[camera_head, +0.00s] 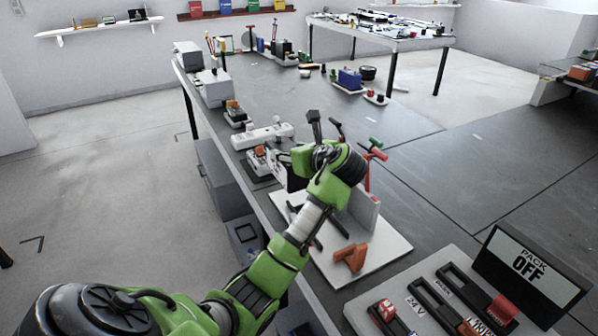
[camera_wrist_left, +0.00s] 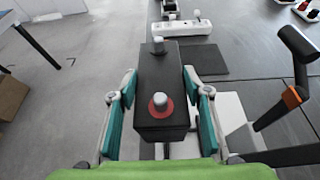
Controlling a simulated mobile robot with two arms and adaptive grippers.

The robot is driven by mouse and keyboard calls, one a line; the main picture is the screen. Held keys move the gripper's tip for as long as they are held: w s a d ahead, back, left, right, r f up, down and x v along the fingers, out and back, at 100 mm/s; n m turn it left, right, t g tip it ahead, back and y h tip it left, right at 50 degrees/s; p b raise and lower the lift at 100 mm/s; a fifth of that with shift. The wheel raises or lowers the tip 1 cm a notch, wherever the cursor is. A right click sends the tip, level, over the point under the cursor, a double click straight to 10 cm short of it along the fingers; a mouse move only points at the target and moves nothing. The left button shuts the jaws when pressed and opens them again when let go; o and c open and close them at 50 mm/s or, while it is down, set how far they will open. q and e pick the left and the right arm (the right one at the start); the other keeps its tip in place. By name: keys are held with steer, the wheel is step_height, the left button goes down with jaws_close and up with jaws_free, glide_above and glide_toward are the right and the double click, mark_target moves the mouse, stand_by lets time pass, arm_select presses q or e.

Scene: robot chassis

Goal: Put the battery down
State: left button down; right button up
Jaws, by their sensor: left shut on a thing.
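The battery (camera_wrist_left: 165,65) is a dark upright block with a pale terminal in a red ring on top and a second pale terminal at its far end. My left gripper (camera_wrist_left: 158,88) is shut on it, with a teal pad along each side. In the head view my left arm reaches over the near workbench, and the wrist largely hides the held block. I cannot tell whether the battery's underside touches anything. My right gripper is not in view.
A white board (camera_head: 388,250) with an orange tool (camera_head: 350,257) and upright tools lies beside the arm. A grey panel (camera_head: 372,300) with slots and a "PACK OFF" display (camera_head: 525,268) stands at the near right. A white strip (camera_head: 262,136) lies beyond. Open dark bench is at the right.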

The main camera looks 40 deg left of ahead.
arm_select(q)
steer(key=d+f, duration=1.1)
steer(key=shift+w+d, duration=0.2)
steer(key=shift+d, duration=0.15)
steer(key=c, duration=1.3)
jaws_free()
steer(key=shift+s+d+f, duration=0.1)
steer(key=shift+s+f, duration=0.05)
steer(key=shift+f, duration=0.25)
steer(key=shift+o, duration=0.9)
steer(key=shift+s+d+r, duration=0.1)
steer(key=shift+d, duration=0.1)
steer(key=v, duration=1.1)
steer(key=shift+s+d, duration=0.2)
steer(key=shift+d, duration=0.1)
steer(key=shift+r, duration=0.15)
